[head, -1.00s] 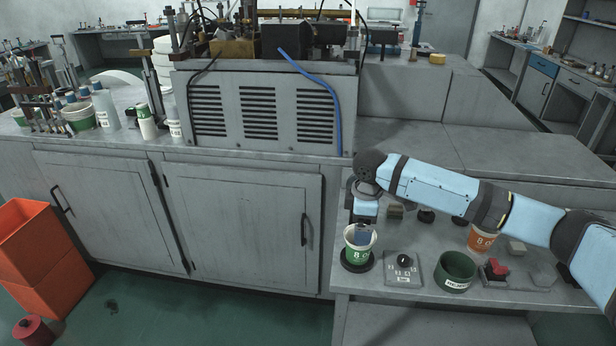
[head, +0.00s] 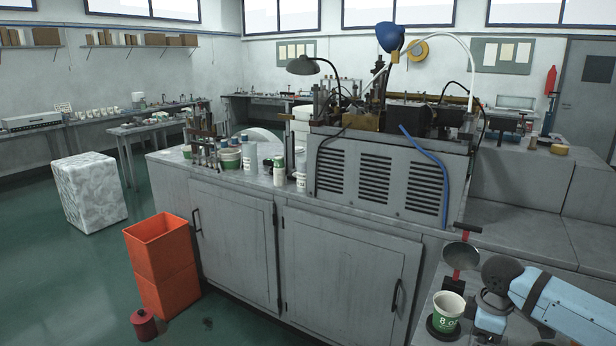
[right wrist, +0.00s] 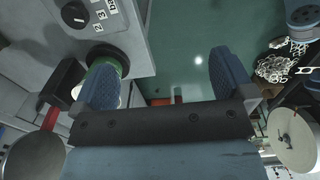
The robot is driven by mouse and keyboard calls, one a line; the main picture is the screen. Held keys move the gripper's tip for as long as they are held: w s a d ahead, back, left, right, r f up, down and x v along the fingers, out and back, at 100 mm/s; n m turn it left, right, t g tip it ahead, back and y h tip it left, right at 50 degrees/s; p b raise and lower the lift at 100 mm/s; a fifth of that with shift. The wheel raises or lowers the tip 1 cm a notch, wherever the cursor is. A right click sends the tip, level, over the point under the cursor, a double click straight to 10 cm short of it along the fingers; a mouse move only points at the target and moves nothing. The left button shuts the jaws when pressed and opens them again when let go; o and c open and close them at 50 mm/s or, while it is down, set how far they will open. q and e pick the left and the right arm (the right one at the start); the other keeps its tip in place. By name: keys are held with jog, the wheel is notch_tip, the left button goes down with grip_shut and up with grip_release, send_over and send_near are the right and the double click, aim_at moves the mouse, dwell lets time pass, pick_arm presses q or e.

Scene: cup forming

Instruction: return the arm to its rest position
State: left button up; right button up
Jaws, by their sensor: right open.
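My right arm comes in at the bottom right of the head view, its gripper (head: 488,328) low beside the green-and-white cup (head: 447,305). The cup stands upright on a black round base (head: 434,334). In the right wrist view my right gripper (right wrist: 168,82) is open, its two blue fingers wide apart with nothing between them. The green-rimmed cup (right wrist: 112,65) shows there behind the left finger, which partly hides it. Whether finger and cup touch cannot be told. My left gripper is not in view.
A grey box with a black knob (right wrist: 75,15) is near the gripper in the wrist view. A metal dish on a red stand (head: 461,256) is behind the cup. The grey machine (head: 385,180) stands on the bench. Orange bins (head: 160,245) are on the floor.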

jog(key=s+a+f+m+t+y+p, duration=0.1)
jog(key=s+a+f+t+y+p, duration=0.1)
jog(key=s+a+f, duration=0.3)
jog(key=s+a+f+t+y+p, duration=0.1)
jog(key=a+f+p, duration=0.1)
jog(key=a, duration=0.5)
jog(key=s+a+f+m+t+y+p, duration=0.1)
jog(key=s+a+f+t+y+p, duration=0.1)
jog(key=s+a+f, duration=0.3)
pick_arm(q)
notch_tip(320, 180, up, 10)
jog(key=p, duration=0.4)
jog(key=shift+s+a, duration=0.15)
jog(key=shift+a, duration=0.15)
pick_arm(e)
jog(key=s+r+m+t+h, duration=0.1)
jog(key=s+m+t, duration=0.5)
jog(key=s, duration=1)
jog(key=shift+r+m+h, duration=0.15)
jog(key=shift+m+h, duration=0.15)
jog(key=shift+h, duration=0.1)
